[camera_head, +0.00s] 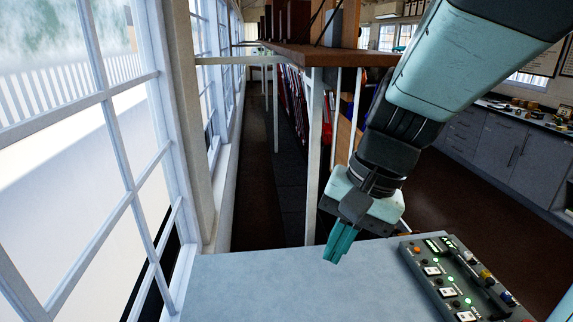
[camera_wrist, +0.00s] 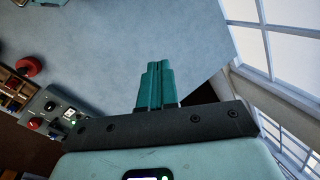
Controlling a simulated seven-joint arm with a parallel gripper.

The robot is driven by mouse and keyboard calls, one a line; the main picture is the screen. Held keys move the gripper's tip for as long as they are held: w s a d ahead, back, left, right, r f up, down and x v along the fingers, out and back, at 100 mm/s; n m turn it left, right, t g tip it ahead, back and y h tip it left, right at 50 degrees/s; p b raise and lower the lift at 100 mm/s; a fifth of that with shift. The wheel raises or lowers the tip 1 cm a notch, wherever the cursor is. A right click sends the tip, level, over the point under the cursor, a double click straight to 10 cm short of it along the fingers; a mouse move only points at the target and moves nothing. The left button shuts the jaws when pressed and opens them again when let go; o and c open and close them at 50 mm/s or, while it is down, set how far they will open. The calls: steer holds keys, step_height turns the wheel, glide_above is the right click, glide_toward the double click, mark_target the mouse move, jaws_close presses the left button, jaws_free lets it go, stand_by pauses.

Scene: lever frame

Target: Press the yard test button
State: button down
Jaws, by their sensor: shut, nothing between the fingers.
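A grey control panel (camera_head: 432,252) sits at the right end of the pale blue-grey tabletop in the head view. It carries several white square buttons (camera_head: 432,271) with green lights, plus small coloured knobs. The labels are too small to read, so I cannot tell which is the yard test button. My gripper (camera_head: 337,257) is shut and empty, its teal fingers pointing down over the tabletop, left of the panel and apart from it. In the wrist view my gripper (camera_wrist: 157,68) shows shut fingers over bare tabletop, with a grey box with controls (camera_wrist: 50,103) at the left.
The tabletop (camera_head: 260,285) is clear left of the panel. Tall windows (camera_head: 120,150) run along the left. A raised wooden shelf on white posts (camera_head: 315,150) stands behind my gripper. In the wrist view a red round knob (camera_wrist: 28,66) shows at the left.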

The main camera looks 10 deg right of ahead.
steer(key=w+d+f+m+t+y, duration=0.1)
steer(key=w+d+f+m+t, duration=0.1)
steer(key=w+d+f+m, duration=0.3)
steer(key=m+t+h, duration=0.3)
steer(key=m+t, duration=0.4)
steer(key=m, duration=0.8)
glide_above(457, 304)
step_height(457, 304, down, 16)
steer(key=shift+s+d+r, duration=0.15)
steer(key=shift+s, duration=0.25)
steer(key=shift+y, duration=0.3)
steer(key=shift+n, duration=0.3)
steer(key=shift+f, duration=4.35)
steer(key=shift+f, duration=0.1)
steer(key=shift+f, duration=0.35)
